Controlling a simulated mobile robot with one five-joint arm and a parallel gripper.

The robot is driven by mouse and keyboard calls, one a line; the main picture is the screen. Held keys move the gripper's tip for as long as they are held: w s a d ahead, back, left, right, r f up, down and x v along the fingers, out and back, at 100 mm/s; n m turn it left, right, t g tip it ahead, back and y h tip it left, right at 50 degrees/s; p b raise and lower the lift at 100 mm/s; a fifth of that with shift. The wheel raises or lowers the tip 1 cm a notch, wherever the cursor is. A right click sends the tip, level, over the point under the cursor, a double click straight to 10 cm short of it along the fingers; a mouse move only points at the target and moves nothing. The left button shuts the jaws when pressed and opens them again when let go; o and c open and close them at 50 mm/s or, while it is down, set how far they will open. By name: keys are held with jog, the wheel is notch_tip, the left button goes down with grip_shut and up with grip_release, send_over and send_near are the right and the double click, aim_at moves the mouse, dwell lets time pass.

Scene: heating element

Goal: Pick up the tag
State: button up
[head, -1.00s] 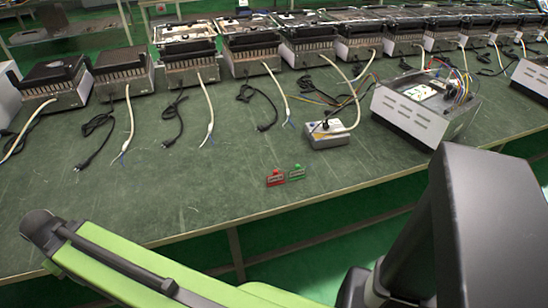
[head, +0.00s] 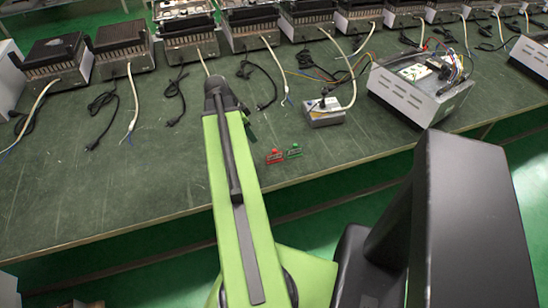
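Two small tags lie near the front edge of the green workbench (head: 330,150) in the head view. One is red (head: 275,157), and just right of it is a green one (head: 293,151). They sit apart from the arm, to its right in the picture. My green arm link reaches up over the bench, with its black joint left of the tags. A small dark part shows beside the link, but I cannot tell what it is. My gripper's fingers do not show; the arm may hide them.
A grey power box (head: 324,116) stands behind the tags. An opened white unit (head: 420,90) with exposed wires is to the right. A row of heater units (head: 125,58) with loose cables lines the back. The front left bench is clear.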

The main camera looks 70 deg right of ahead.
aim_at(276, 153)
jog(key=shift+m+g, duration=0.3)
jog(key=shift+m, duration=0.5)
jog(key=s+b+x, duration=0.1)
jog(key=b+x, duration=0.2)
jog(key=x, duration=0.1)
jog(key=b+x, duration=0.4)
jog(key=x, duration=0.1)
jog(key=s+d+r+b+x, duration=0.1)
jog(key=b+x, duration=0.3)
jog(key=shift+s+d+f, duration=0.15)
jog(key=shift+s+d, duration=0.05)
jog(key=shift+s, duration=0.25)
jog(key=shift+s+d+b, duration=0.1)
jog(key=shift+b, duration=0.2)
jog(key=b+x, duration=0.4)
jog(key=x, duration=0.1)
jog(key=shift+s+d+f+b, duration=0.1)
jog(key=shift+d+b, duration=0.05)
jog(key=shift+b, duration=0.2)
grip_shut()
